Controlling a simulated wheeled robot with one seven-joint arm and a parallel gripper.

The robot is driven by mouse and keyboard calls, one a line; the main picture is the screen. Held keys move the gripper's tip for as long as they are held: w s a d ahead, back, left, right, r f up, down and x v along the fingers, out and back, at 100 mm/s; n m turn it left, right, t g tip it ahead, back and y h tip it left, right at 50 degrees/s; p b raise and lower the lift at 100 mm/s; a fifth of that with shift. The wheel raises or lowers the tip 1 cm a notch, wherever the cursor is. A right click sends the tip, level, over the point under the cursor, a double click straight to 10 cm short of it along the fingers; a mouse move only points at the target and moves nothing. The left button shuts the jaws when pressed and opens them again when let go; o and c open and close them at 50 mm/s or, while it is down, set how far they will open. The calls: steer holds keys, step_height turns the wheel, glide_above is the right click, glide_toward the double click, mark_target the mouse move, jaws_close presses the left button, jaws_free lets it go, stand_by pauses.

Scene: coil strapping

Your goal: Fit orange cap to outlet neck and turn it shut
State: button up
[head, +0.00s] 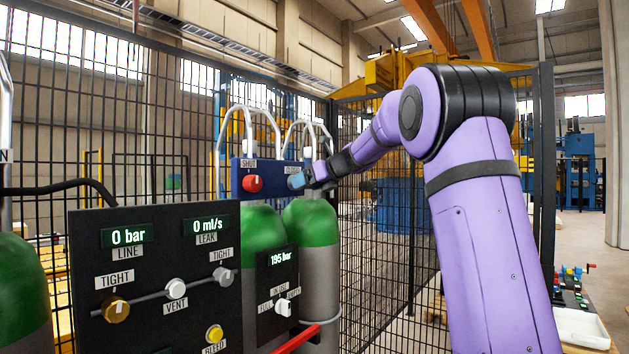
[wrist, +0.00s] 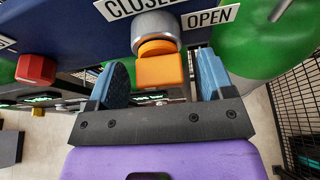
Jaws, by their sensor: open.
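The orange cap (wrist: 161,72) has a round top part and a square body. It sits at the end of a silver round neck (wrist: 157,28) on the blue panel (wrist: 70,25), between the labels CLOSED and OPEN. I cannot tell how far it is seated or turned. My gripper (wrist: 165,78) is open, with one blue finger on each side of the cap and a visible gap to both. In the head view my gripper (head: 299,181) is at the right end of the blue panel (head: 238,172), and the cap is hidden there.
A red knob (head: 252,183) under a SHUT label is left of my gripper. Green-topped cylinders (head: 310,222) stand just below the panel. A black gauge board (head: 155,260) is at front left. Mesh fence (head: 390,270) runs behind. A white tray (head: 583,328) is at far right.

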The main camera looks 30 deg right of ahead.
jaws_close()
steer(key=m+y, duration=0.1)
steer(key=m, duration=0.1)
steer(key=shift+f+m+g+y, duration=0.1)
steer(key=shift+m+g+y, duration=0.2)
steer(key=shift+m+y, duration=0.6)
steer(key=shift+m, duration=0.2)
steer(key=shift+m+y, duration=0.8)
steer(key=shift+m, duration=0.4)
steer(key=shift+m+y, duration=0.5)
steer(key=shift+m, duration=0.5)
